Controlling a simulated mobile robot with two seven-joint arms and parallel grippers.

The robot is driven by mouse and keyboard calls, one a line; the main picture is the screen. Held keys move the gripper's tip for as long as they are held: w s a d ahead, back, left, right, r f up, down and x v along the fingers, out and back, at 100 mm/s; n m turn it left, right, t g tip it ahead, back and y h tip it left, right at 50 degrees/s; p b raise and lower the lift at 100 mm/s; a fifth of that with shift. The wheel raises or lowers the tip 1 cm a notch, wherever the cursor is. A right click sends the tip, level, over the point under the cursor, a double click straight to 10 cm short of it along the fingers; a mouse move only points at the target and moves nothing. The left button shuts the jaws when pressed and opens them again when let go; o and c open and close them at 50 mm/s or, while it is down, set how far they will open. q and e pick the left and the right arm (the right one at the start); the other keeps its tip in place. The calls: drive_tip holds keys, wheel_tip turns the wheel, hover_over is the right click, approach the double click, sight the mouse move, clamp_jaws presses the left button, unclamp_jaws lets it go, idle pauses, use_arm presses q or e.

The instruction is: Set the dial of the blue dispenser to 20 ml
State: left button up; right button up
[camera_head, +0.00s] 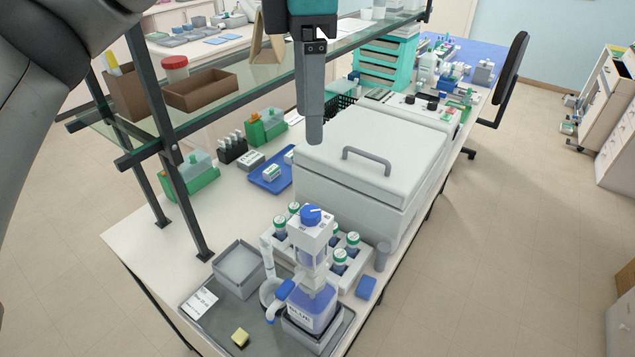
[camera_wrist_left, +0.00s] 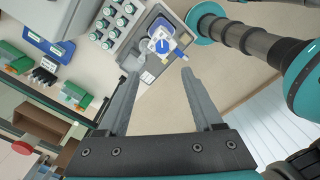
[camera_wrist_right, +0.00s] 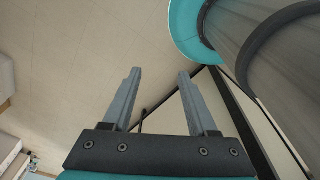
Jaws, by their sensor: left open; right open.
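The blue dispenser (camera_head: 312,308) is a bottle of blue liquid with a white pump head, upright on a stand in the grey tray near the table's front. Its round blue dial (camera_head: 311,215) is on top with a white mark; the scale is too small to read. In the left wrist view the dial (camera_wrist_left: 162,46) lies beyond and between the fingertips. My left gripper (camera_head: 314,140) is above the table, higher than the dispenser and apart from it; the left wrist view shows its fingers (camera_wrist_left: 157,78) open and empty. My right gripper (camera_wrist_right: 157,75) is open and empty over the floor.
A white lidded box (camera_head: 370,165) stands behind the dispenser. A rack of green-capped bottles (camera_head: 353,239) surrounds its back. The grey tray (camera_head: 228,322) also holds a square dish (camera_head: 238,268) and a yellow sponge (camera_head: 240,337). A glass shelf (camera_head: 230,105) spans the left.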

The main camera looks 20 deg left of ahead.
sight(311, 211)
use_arm(q)
drive_tip(key=f, duration=0.4)
drive_tip(key=f+p, duration=0.1)
drive_tip(key=f, duration=0.4)
drive_tip(key=f+p, duration=0.1)
drive_tip(key=f, duration=0.3)
drive_tip(key=shift+s+f, duration=0.25)
drive_tip(key=shift+s, duration=0.05)
drive_tip(key=shift+f+p, duration=0.3)
drive_tip(key=shift+f, duration=0.4)
use_arm(e)
drive_tip(key=s+r, duration=0.2)
drive_tip(key=s, duration=0.1)
drive_tip(key=shift+r, duration=0.2)
use_arm(q)
drive_tip(key=shift+c, duration=0.3)
use_arm(e)
drive_tip(key=shift+s+g, duration=0.2)
drive_tip(key=shift+g, duration=0.1)
use_arm(q)
clamp_jaws()
